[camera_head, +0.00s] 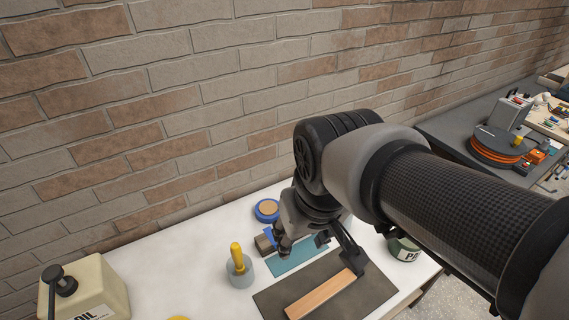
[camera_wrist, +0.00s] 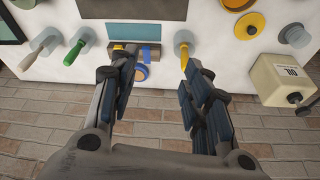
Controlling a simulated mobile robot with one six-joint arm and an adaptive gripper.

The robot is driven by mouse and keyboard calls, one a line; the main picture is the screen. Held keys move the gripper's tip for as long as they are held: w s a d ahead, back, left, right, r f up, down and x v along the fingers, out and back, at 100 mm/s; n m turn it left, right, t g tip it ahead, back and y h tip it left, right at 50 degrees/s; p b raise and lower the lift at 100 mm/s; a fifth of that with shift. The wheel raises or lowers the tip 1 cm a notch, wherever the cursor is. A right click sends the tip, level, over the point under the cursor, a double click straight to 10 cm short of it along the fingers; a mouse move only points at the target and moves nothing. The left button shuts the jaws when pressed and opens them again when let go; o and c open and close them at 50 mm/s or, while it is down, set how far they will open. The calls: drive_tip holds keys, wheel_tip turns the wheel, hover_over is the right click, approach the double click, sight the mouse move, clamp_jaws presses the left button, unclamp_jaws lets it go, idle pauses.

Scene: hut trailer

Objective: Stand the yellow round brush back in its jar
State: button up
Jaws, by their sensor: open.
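The yellow round brush (camera_head: 237,256) stands handle up in a grey-blue jar (camera_head: 240,277) on the white bench, leaning slightly. Its bristle end is hidden in the jar. In the wrist view the brush (camera_wrist: 184,60) and its jar (camera_wrist: 182,36) show beside the right fingertip. My gripper (camera_head: 318,252) is open and empty, to the right of the jar in the head view. In the wrist view my gripper (camera_wrist: 156,58) has its fingers wide apart, and the brush is not clearly between them.
Near the gripper are a blue round tin (camera_head: 267,210), a grey-brown block (camera_head: 264,243), a teal mat (camera_head: 300,258) and a dark mat (camera_head: 270,300) with a wooden strip (camera_head: 320,293). An oil can (camera_head: 95,290) stands left. A green-handled brush (camera_wrist: 75,52) and an empty-looking jar (camera_wrist: 295,36) also show.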

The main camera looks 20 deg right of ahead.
drive_tip(key=s+d+t, duration=0.1)
drive_tip(key=s+d, duration=0.1)
drive_tip(key=s, duration=0.5)
drive_tip(key=shift+s+m, duration=0.35)
drive_tip(key=shift+m, duration=0.05)
drive_tip(key=shift+d+f, duration=0.1)
